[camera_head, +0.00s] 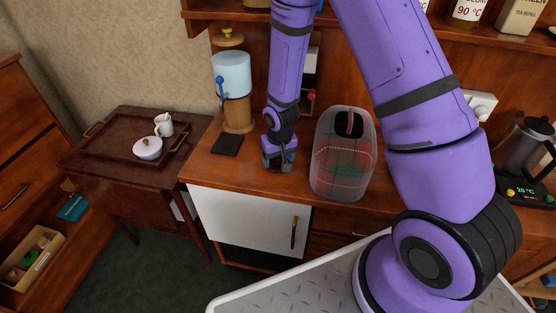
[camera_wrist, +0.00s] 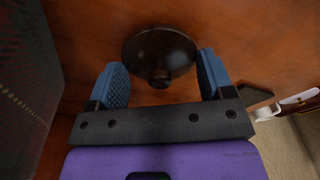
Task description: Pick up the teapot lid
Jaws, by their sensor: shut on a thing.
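A dark brown, round lid with a small knob, the teapot lid (camera_wrist: 160,50), shows in the wrist view against the wooden counter. My gripper (camera_wrist: 163,78) has its blue pads on either side of the lid and is shut on it. Whether the lid rests on the wood or is just above it, I cannot tell. In the head view my gripper (camera_head: 279,160) is low over the counter, left of the tartan cover, and hides the lid. No teapot is plainly visible.
The tartan cover (camera_head: 343,158) stands close on the right; its side fills the wrist view's left edge. A black slab (camera_head: 227,144) and a water dispenser (camera_head: 232,85) are to the left. The side table's tray (camera_head: 108,137) holds a white jug and lidded bowl.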

